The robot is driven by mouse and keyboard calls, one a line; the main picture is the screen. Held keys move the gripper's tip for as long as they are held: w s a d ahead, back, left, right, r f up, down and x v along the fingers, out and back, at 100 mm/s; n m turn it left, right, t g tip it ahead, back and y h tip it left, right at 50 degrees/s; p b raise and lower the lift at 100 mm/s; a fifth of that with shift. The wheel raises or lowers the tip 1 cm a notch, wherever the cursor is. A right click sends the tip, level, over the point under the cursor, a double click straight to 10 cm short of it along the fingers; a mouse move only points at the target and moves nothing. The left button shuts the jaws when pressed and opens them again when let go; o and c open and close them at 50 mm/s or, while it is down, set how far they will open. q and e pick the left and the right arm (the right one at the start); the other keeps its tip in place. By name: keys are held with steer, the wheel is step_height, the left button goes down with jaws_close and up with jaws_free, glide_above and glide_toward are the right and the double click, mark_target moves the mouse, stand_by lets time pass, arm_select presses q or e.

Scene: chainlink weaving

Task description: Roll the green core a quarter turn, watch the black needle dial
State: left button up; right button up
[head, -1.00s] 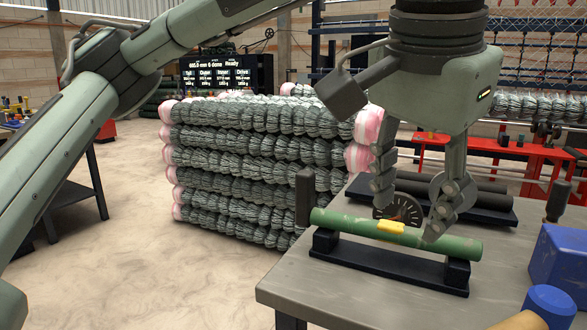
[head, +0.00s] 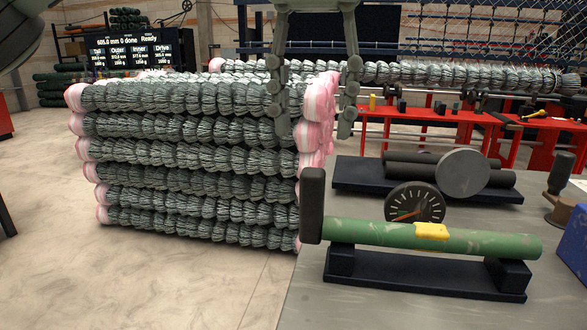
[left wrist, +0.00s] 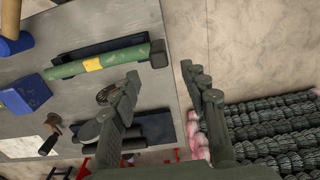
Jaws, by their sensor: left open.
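The green core (head: 370,233) lies level on a dark cradle (head: 400,272) on the grey table. A yellow patch (head: 432,231) sits on its upper side, and a dark upright block (head: 312,205) is at its left end. The round black dial (head: 415,205) stands behind the core, with a reddish needle pointing to the lower left. My left gripper (head: 313,118) is open and empty, above and left of the core, in front of the stacked rolls. In the left wrist view my open fingers (left wrist: 160,85) are clear of the core (left wrist: 120,58). My right gripper is out of view.
Grey-green mesh rolls with pink ends (head: 190,155) are stacked left of the table (head: 330,308). Behind the dial are a grey disc (head: 462,173) and dark rollers on a tray (head: 365,184). A blue block (head: 575,245) is at the right edge.

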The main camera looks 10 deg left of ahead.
mark_target(313, 170)
arm_select(q)
step_height(313, 170, down, 7)
steer(key=shift+s+d+b, duration=0.1)
steer(key=shift+b, duration=0.25)
steer(key=shift+f, duration=0.3)
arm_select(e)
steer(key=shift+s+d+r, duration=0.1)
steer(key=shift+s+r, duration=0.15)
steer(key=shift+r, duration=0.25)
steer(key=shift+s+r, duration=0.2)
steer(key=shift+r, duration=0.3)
arm_select(q)
jaws_close()
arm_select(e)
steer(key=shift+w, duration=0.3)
